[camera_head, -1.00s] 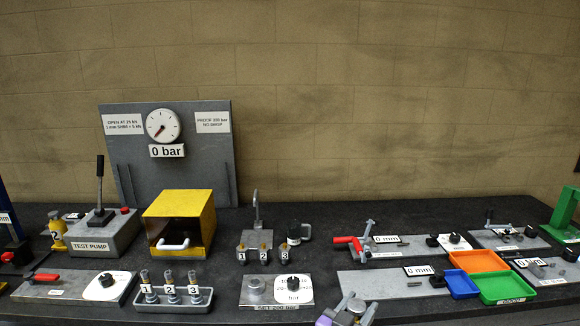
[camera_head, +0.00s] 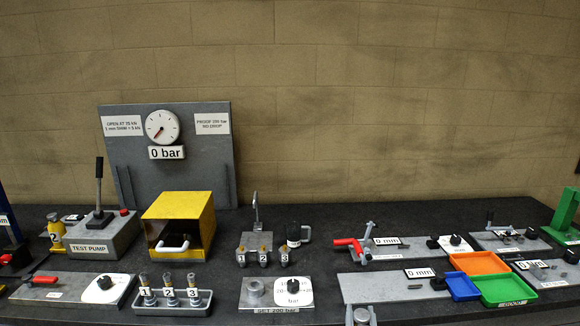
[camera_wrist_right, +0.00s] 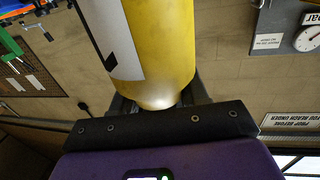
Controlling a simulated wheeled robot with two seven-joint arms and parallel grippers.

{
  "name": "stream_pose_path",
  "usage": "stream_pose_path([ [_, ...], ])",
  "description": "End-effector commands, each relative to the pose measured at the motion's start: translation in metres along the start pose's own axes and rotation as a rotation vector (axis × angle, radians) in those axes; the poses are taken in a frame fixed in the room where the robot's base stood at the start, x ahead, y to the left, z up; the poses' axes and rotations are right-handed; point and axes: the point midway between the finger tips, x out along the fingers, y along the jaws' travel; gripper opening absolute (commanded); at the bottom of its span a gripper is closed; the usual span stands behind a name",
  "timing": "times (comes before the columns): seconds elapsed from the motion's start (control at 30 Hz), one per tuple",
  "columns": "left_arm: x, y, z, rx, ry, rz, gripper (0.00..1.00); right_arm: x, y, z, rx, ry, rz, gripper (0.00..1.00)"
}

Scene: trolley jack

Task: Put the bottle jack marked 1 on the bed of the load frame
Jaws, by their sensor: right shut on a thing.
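A yellow bottle jack (camera_wrist_right: 150,45) with a white label fills the upper middle of the right wrist view. Only part of a black mark shows on the label, so I cannot read its number. My right gripper (camera_wrist_right: 158,100) is shut on the jack's end. In the head view only a small grey part of my right gripper (camera_head: 361,316) shows at the bottom edge, and its jack is out of sight. A blue upright (camera_head: 4,200) at the far left edge may be part of the load frame; its bed cannot be made out. My left gripper is not in view.
Another yellow jack, marked 2 (camera_head: 57,232), stands at the left beside the test pump (camera_head: 100,238). A yellow guard box (camera_head: 180,215), a numbered rack (camera_head: 172,302) and coloured trays (camera_head: 505,290) crowd the bench. Bare bench (camera_head: 330,210) shows behind the middle fixtures.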

Motion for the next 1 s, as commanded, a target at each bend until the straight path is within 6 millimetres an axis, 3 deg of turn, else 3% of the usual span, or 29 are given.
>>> stream_pose_path([
  [0.57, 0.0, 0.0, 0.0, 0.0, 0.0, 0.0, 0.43, -0.007, 0.001, 0.046, 0.0, 0.017, -0.151, 0.0],
  [1.0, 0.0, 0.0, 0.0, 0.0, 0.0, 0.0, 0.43, -0.041, 0.006, 0.124, -0.006, 0.014, -0.147, 0.0],
])
